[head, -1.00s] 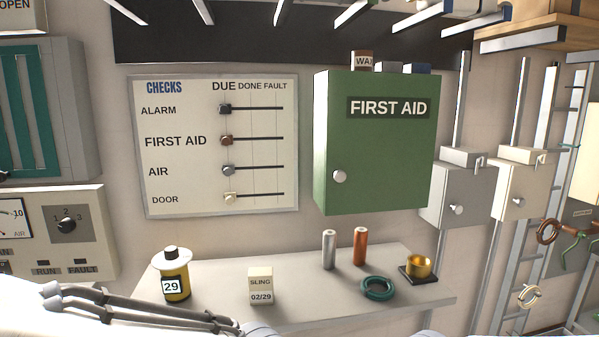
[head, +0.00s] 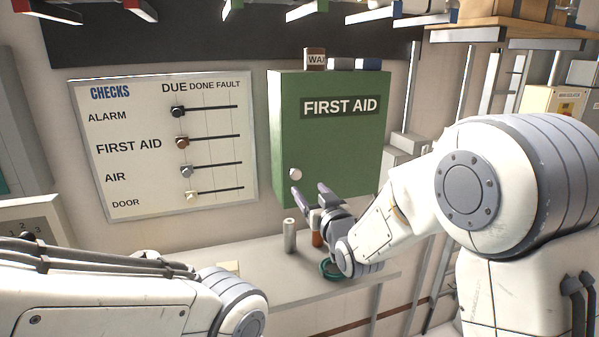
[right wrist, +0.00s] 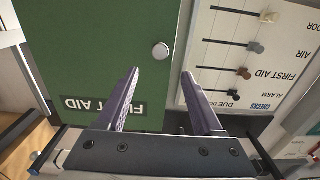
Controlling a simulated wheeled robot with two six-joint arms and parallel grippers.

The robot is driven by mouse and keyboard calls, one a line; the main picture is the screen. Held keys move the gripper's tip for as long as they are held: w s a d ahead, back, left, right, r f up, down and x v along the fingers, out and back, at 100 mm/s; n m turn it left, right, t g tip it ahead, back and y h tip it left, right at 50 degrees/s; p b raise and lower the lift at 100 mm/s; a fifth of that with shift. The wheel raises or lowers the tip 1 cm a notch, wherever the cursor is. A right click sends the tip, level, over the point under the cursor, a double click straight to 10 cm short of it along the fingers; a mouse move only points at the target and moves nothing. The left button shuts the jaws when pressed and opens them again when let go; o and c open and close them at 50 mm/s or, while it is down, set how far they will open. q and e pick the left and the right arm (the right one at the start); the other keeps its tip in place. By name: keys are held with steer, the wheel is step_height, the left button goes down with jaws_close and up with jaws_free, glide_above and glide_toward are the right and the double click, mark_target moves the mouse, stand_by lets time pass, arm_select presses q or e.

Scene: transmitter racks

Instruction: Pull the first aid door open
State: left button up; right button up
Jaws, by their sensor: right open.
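The green first aid cabinet (head: 335,135) hangs on the wall with its door shut. Its round white knob (head: 295,174) sits low on the door's left side. In the right wrist view the picture is upside down, and the knob (right wrist: 160,51) lies beyond the fingertips, between their lines. My right gripper (head: 309,191) is open and empty, just below and to the right of the knob in the head view, apart from it. Its two fingers (right wrist: 163,98) show spread in the wrist view. My left arm shows at the lower left, but its gripper is not visible.
A shelf (head: 290,278) below holds a silver cylinder (head: 290,236), an orange cylinder (head: 317,239) and a teal ring (head: 327,269). A checks board (head: 163,145) with sliders is left of the cabinet. Small boxes (head: 315,59) stand on the cabinet top.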

mark_target(297, 174)
steer(key=p+x, duration=0.4)
steer(key=x, duration=0.4)
steer(key=shift+w, duration=0.15)
steer(key=shift+w+a+f, duration=0.1)
steer(key=shift+w+a, duration=0.1)
steer(key=shift+w, duration=0.2)
jaws_close()
stand_by(0.8)
